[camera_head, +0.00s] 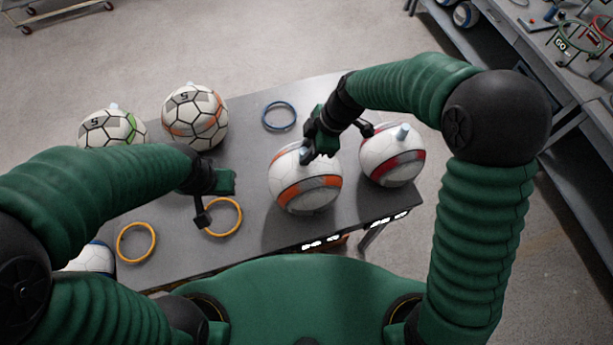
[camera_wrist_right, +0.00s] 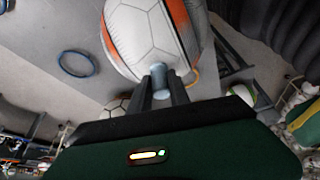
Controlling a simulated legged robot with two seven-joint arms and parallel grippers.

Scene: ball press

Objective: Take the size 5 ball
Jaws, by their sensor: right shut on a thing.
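A white ball with an orange and grey band (camera_head: 312,187) is at the front right of the table; no number shows on it. My right gripper (camera_head: 307,154) is over its top, shut on its pale blue peg. In the right wrist view the fingers (camera_wrist_right: 162,88) flank that peg (camera_wrist_right: 159,74) against the ball (camera_wrist_right: 143,36). I cannot tell whether the ball touches the table. Two balls marked 5 stand at the back left: one with orange lines (camera_head: 194,117), one with green (camera_head: 108,127). My left gripper (camera_head: 213,198) is above a yellow ring, its jaws unclear.
A red-banded ball (camera_head: 391,160) stands close to the right of the orange-banded ball. A blue ring (camera_head: 279,116) and two yellow rings (camera_head: 239,224) (camera_head: 136,258) lie on the grey table (camera_head: 245,150). A blue-and-white ball (camera_head: 92,258) is partly hidden at the left.

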